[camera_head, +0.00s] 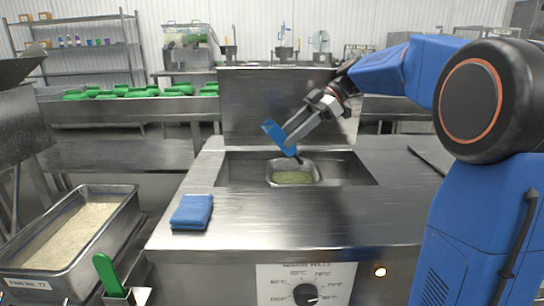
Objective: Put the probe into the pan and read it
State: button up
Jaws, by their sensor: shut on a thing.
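My gripper (297,132) is shut on the blue probe (273,133) and holds it tilted over the counter well. The probe's short dark lower end points down and right, towards the back rim of the pan. I cannot tell whether its tip is inside the pan or above it. The small metal pan (272,180) sits in the sunken well and holds greenish food (293,178). No reading shows on the side of the probe that I see.
A folded blue cloth (192,212) lies on the steel counter (270,218) at front left. A dial (305,294) and lit lamp (379,271) are on its front. A large grain-filled pan (120,222) and green handle (108,274) are at left. An upright steel panel (262,100) stands behind.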

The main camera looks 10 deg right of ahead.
aim_at(289, 150)
jog(key=shift+r, duration=1.9)
jog(key=shift+f, duration=0.15)
jog(key=shift+f, duration=4.25)
notch_tip(289, 150, up, 9)
jog(key=shift+f, duration=0.2)
notch_tip(289, 150, down, 12)
notch_tip(289, 150, up, 12)
jog(key=shift+r, duration=0.1)
